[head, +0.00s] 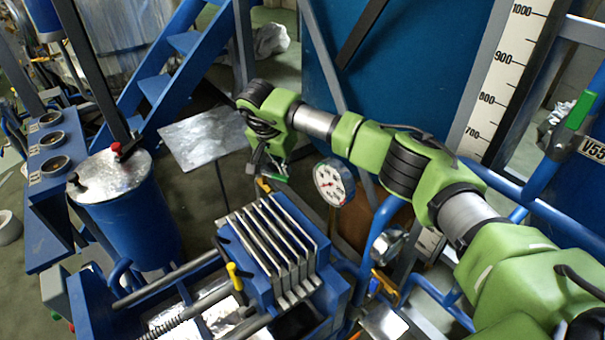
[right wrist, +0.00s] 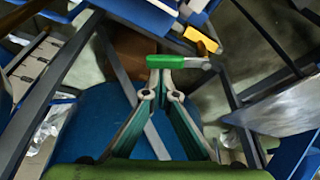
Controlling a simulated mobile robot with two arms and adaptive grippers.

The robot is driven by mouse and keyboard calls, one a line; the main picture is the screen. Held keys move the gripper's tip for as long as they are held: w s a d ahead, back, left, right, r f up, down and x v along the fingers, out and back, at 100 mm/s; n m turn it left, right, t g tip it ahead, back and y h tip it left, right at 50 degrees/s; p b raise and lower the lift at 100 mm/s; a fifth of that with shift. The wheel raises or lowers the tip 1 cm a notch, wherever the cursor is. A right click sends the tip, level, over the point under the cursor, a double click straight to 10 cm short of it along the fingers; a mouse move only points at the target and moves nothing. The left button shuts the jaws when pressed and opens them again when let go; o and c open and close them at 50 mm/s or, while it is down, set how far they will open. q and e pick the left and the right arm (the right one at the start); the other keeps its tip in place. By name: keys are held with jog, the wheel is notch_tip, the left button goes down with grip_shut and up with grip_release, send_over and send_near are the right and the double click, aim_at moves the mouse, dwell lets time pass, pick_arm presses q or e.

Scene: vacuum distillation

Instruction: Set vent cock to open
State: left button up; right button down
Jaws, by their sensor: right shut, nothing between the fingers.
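My right gripper (head: 266,168) reaches in from the right over the filter-press-like block and points down. In the right wrist view its two fingers (right wrist: 161,84) come together, shut and empty. A small cock with a green lever (right wrist: 178,62) shows right at the fingertips in that view; its lever lies roughly crosswise. I cannot tell whether the fingers touch it. In the head view this cock is mostly hidden by the gripper. Another green-handled valve (head: 583,110) with a tag "V55…" is at the right edge, away from the gripper. My left gripper is not in view.
A round gauge (head: 333,183) hangs just right of the gripper. The blue plate block (head: 272,245) stands below. A blue drum (head: 130,215) and blue stairs (head: 170,75) are at left. A large blue tank (head: 400,70) and a numbered scale (head: 500,85) are behind my arm.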

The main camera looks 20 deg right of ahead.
jog(key=shift+s+a+m, duration=0.15)
jog(key=shift+a+m, duration=0.15)
jog(key=shift+m, duration=0.1)
jog(key=shift+s+a+m, duration=0.15)
jog(key=shift+s+m, duration=0.05)
jog(key=shift+m, duration=0.1)
jog(key=shift+s+a+b, duration=0.25)
jog(key=shift+s+b, duration=0.05)
jog(key=shift+b, duration=0.15)
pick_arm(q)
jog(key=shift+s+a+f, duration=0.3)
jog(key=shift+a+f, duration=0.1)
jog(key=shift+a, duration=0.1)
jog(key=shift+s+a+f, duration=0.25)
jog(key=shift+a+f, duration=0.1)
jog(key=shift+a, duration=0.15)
pick_arm(e)
jog(key=shift+s+a, duration=0.1)
jog(key=shift+a, duration=0.1)
jog(key=shift+s, duration=0.1)
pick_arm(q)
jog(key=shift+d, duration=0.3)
